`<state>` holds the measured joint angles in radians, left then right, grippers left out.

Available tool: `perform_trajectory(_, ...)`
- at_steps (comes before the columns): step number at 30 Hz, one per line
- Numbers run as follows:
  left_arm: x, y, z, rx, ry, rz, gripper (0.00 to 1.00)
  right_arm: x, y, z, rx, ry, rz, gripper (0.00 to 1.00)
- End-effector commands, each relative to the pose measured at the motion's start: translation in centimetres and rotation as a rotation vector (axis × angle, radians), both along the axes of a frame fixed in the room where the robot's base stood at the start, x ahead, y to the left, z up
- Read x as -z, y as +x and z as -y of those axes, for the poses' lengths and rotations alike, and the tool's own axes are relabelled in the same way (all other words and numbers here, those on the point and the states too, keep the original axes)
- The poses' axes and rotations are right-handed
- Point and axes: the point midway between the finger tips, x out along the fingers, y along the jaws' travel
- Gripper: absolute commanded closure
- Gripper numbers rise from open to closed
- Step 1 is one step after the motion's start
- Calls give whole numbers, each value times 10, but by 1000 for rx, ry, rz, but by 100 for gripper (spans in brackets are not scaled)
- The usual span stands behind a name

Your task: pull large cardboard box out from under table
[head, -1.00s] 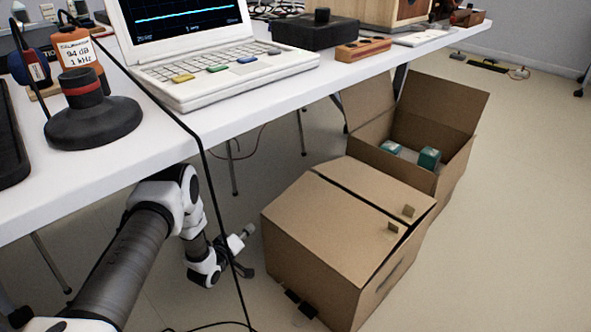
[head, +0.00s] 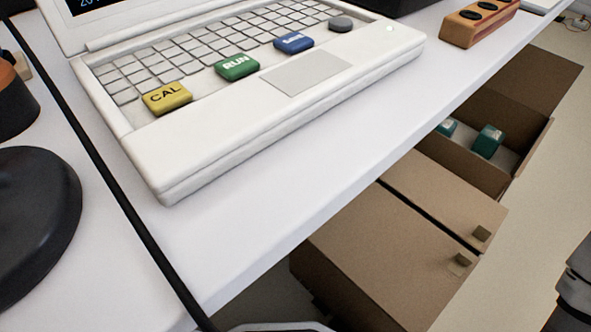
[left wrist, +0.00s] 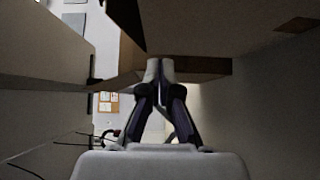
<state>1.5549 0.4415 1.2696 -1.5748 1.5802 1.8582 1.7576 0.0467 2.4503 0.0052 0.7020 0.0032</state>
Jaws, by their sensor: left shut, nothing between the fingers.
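A closed cardboard box (head: 380,262) with two top flaps and small tabs on its right side stands on the floor in the head view. The table (head: 290,215) hides its left and rear part. An open cardboard box (head: 465,160) with green-and-white items inside stands behind it. My left gripper (left wrist: 160,72) is shut and empty in the left wrist view. Brownish panels lie to its left and ahead; I cannot tell which are box sides, or whether the fingertips touch one. The head view does not show my left gripper. My right gripper is in neither view.
A white laptop-like device (head: 290,95), a black round base (head: 35,225) and an orange block (head: 478,22) stand on the table. A black cable (head: 110,170) runs across the tabletop and over its front edge. Bare floor (head: 535,215) shows right of the boxes.

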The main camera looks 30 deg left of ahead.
Motion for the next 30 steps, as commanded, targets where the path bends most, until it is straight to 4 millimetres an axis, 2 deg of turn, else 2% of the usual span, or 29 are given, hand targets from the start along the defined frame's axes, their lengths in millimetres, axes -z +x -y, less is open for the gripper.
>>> perform_trajectory(1,2,4,12,4,1,0,100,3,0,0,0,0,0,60)
perform_trajectory(8,2,25,57,3,1,0,100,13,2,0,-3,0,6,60)
perform_trajectory(9,-4,21,64,1,1,-3,100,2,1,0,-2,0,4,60)
perform_trajectory(12,-3,15,78,0,1,-3,100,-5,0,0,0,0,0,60)
perform_trajectory(16,-1,11,89,-1,0,-1,100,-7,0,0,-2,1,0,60)
perform_trajectory(26,1,10,90,-2,1,0,100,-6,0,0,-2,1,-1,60)
perform_trajectory(30,-2,7,100,1,0,-1,100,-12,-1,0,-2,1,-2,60)
